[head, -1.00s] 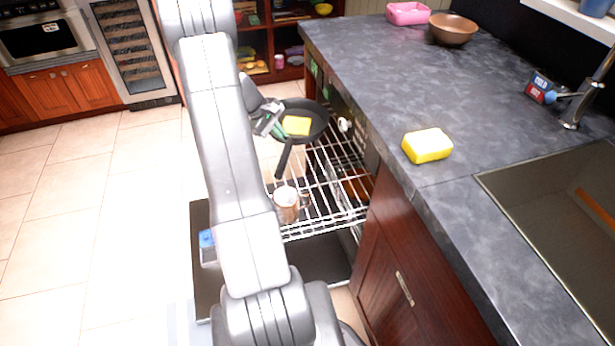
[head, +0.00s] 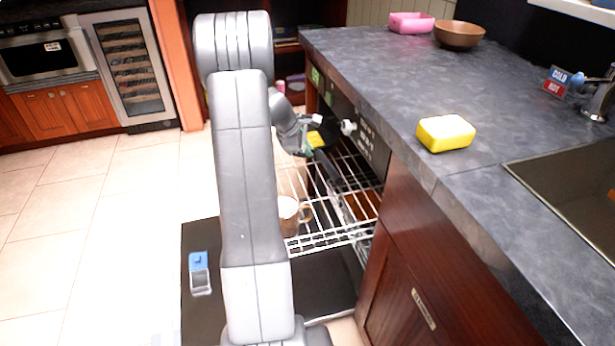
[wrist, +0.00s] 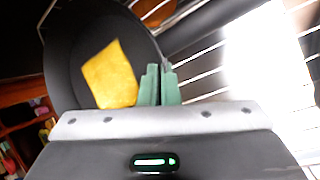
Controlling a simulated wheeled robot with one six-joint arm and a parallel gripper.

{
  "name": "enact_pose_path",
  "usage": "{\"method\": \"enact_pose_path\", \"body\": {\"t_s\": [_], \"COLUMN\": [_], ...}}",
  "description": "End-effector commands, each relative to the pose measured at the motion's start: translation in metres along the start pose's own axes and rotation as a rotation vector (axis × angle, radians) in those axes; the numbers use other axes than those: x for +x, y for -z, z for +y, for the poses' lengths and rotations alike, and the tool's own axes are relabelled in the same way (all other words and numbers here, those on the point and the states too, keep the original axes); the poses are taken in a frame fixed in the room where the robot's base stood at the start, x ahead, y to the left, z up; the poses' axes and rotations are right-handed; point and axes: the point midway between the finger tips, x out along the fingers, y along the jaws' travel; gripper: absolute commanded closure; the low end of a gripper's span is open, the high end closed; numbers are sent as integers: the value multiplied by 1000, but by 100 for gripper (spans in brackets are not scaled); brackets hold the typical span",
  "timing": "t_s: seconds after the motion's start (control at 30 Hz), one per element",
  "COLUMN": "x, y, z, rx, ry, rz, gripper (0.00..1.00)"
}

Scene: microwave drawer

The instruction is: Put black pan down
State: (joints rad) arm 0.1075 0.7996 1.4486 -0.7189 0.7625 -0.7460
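The black pan (wrist: 72,75) fills the upper left of the wrist view, with a flat yellow piece (wrist: 110,77) inside it. My gripper's green fingers (wrist: 160,86) are close together on the pan's rim. In the head view my gripper (head: 308,135) is beside the counter front, above the far part of the wire rack (head: 325,238). There the pan (head: 328,168) is mostly hidden by my arm, and its dark handle slants down over the rack. I cannot tell whether the pan touches the rack.
A mug (head: 288,212) stands on the rack, close to my arm. The grey countertop (head: 400,85) runs along the right, with a yellow sponge (head: 446,132), a brown bowl (head: 459,35), a pink container (head: 410,22) and a sink (head: 580,185). The tiled floor at left is clear.

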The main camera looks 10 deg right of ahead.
Motion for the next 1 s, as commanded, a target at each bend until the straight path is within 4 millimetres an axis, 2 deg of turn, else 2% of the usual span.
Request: {"method": "enact_pose_path", "body": {"t_s": [0.1,0.3,0.57,0.97,1.0], "x": [19,33,66,70,70], "y": [8,14,27,29,29], "z": [-8,-14,-28,-30,-31], "rx": [-1,0,0,1,1], "ry": [0,-1,0,-1,1], "rz": [0,0,0,0,0], "gripper": [100,100,100,100,92]}}
